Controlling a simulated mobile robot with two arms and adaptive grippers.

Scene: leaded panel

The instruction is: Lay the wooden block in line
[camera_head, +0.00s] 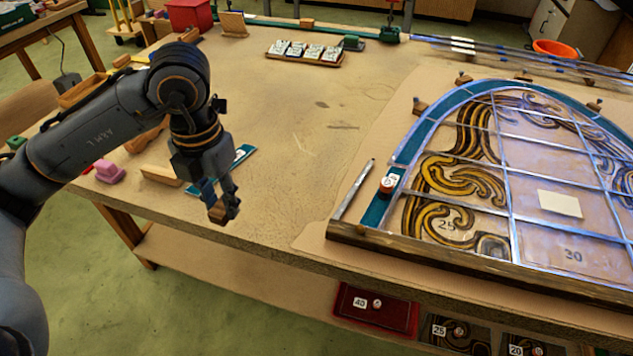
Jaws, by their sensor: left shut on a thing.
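My left gripper (221,204) hangs over the near left part of the workbench. It is shut on a small brown wooden block (219,213), partly hidden by the fingers. The leaded panel (480,180) lies on the right of the bench, well apart from the gripper. A dark wooden strip (470,275) runs along its near edge. A pale wooden strip (161,176) lies on the bench to the left of the gripper. My right gripper is not in view.
A teal strip (240,156) lies behind the gripper. A pink object (108,172) is at the left edge. A tray of white pieces (304,52) stands at the back. A pencil-like rod (354,189) lies beside the panel. The bench between gripper and panel is clear.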

